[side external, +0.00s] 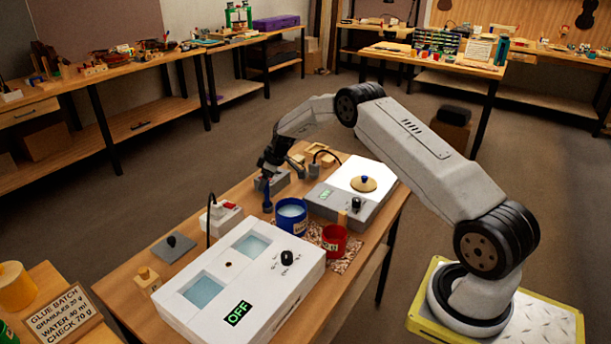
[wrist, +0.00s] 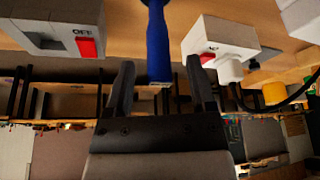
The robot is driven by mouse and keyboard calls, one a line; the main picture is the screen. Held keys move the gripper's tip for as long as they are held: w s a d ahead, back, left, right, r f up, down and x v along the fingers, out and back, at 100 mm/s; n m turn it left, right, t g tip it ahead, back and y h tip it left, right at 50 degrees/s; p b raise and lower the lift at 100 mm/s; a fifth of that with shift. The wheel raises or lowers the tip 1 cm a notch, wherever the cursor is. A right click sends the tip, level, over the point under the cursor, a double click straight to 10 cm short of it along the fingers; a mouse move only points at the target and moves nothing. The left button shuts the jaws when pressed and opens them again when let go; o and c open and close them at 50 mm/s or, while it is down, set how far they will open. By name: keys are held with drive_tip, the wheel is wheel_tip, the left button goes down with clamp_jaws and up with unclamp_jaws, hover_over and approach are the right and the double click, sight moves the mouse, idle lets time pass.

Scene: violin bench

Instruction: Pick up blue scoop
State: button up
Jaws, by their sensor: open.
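The blue scoop (wrist: 158,45) shows in the wrist view as a long blue handle running down from the top edge, its end lying between my two fingers. My gripper (wrist: 160,68) is open, with a finger on each side of the handle and visible gaps. In the side view my gripper (side external: 266,177) hangs over the far left part of the bench, with the blue scoop (side external: 267,200) upright below it, left of the blue pot (side external: 291,217).
A white switch box with a plug (side external: 221,216) stands close by on the left. The red pot (side external: 334,240), the scale (side external: 345,197) and the large white bath unit (side external: 240,285) reading OFF crowd the bench. A grey plate with a black knob (side external: 173,247) lies at left.

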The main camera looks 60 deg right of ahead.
drive_tip(key=shift+c, duration=0.2)
clamp_jaws()
drive_tip(key=shift+r, duration=0.15)
drive_tip(key=shift+r, duration=1.5)
drive_tip(key=s+a+r, duration=0.4)
drive_tip(key=s+r, duration=0.5)
drive_tip(key=s, duration=0.4)
drive_tip(key=shift+s+r, duration=0.2)
drive_tip(key=shift+r, duration=0.15)
